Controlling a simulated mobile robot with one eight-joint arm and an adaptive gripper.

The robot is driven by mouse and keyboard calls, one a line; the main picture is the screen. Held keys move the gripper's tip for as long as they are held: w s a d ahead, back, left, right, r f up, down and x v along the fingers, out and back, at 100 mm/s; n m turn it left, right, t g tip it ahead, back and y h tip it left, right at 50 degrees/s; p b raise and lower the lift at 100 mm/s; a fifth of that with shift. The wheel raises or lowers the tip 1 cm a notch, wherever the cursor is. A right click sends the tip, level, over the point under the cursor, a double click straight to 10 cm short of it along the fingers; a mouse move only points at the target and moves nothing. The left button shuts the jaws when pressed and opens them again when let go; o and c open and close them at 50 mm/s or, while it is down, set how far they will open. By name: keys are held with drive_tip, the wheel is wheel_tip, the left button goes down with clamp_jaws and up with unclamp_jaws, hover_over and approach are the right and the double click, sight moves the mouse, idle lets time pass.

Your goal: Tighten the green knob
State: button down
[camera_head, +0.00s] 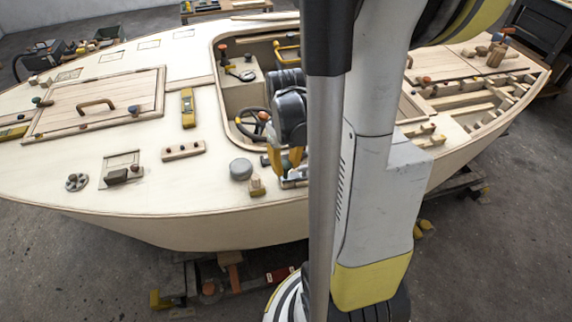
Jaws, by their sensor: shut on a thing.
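My gripper (284,168) points down at the near edge of the boat deck, just right of the cockpit opening's near corner. Its yellow fingers are shut on the green knob (287,163), of which only a small green patch shows between them. The knob's base and its fit to the deck are hidden by the fingers and by my arm. How tight the knob sits cannot be told from this view.
A black steering wheel (253,124) is in the cockpit close behind. A yellow level (188,108) lies on the deck. My arm blocks the middle right.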

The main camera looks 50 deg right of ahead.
sight(286, 165)
drive_tip(key=shift+m, duration=0.6)
drive_tip(key=c, duration=1.1)
unclamp_jaws()
drive_tip(key=shift+o, duration=0.2)
drive_tip(key=shift+r, duration=0.1)
wheel_tip(286, 165, up, 12)
